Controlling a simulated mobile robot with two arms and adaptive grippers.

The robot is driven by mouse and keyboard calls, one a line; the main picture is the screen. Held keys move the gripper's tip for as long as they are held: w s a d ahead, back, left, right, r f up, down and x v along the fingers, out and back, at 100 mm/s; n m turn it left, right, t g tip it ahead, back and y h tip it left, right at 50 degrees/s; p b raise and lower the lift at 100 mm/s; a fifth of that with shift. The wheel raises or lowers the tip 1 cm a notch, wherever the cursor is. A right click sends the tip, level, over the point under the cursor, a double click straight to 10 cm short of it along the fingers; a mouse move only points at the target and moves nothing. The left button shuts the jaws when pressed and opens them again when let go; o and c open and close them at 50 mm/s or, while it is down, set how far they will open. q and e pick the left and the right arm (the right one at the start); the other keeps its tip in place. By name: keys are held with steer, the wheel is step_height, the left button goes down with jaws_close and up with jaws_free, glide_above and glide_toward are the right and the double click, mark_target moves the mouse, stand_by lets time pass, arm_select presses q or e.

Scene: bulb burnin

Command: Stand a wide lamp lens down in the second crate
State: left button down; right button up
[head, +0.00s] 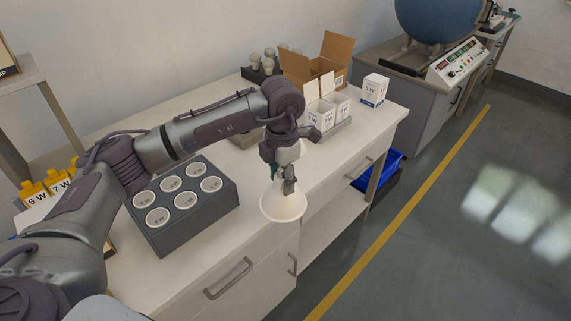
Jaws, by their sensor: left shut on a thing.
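My left gripper (285,178) is shut on a wide lamp (283,204), a white flared shape. It holds the lamp in the air at the table's front edge, with the wide end low and the narrow end up at the fingers. The fingers hide part of the narrow end. I cannot tell which container is the second crate. My right gripper is not in view.
A dark grey block (172,232) with several round white labelled pockets stands left of my gripper. Behind the arm are an open cardboard box (331,54), white cartons (320,117) in a grey tray, a lone carton (375,88) and a rack of bulbs (258,72). Floor at right is clear.

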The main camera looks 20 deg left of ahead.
mark_target(277, 204)
arm_select(q)
steer(key=s+f+m, duration=0.1)
steer(key=s+m, duration=0.1)
steer(key=s+f+m, duration=0.1)
steer(key=f+m, duration=0.1)
steer(key=m, duration=0.1)
steer(key=shift+s+d, duration=0.2)
steer(key=shift+s, duration=0.15)
steer(key=s+f+m, duration=0.2)
steer(key=m, duration=0.1)
steer(key=s+m, duration=0.1)
steer(key=m, duration=0.1)
steer(key=shift+s+d+f, duration=0.2)
steer(key=shift+s+f, duration=0.05)
steer(key=shift+f, duration=0.15)
steer(key=s+d+f+m, duration=0.1)
steer(key=s+f+m, duration=0.3)
steer(key=m, duration=0.5)
steer(key=s+d+f+m, duration=0.1)
steer(key=s+f+m, duration=0.4)
steer(key=s+m, duration=0.3)
steer(key=shift+s+d+m, duration=0.2)
steer(key=shift+s+m, duration=0.2)
steer(key=shift+m, duration=0.7)
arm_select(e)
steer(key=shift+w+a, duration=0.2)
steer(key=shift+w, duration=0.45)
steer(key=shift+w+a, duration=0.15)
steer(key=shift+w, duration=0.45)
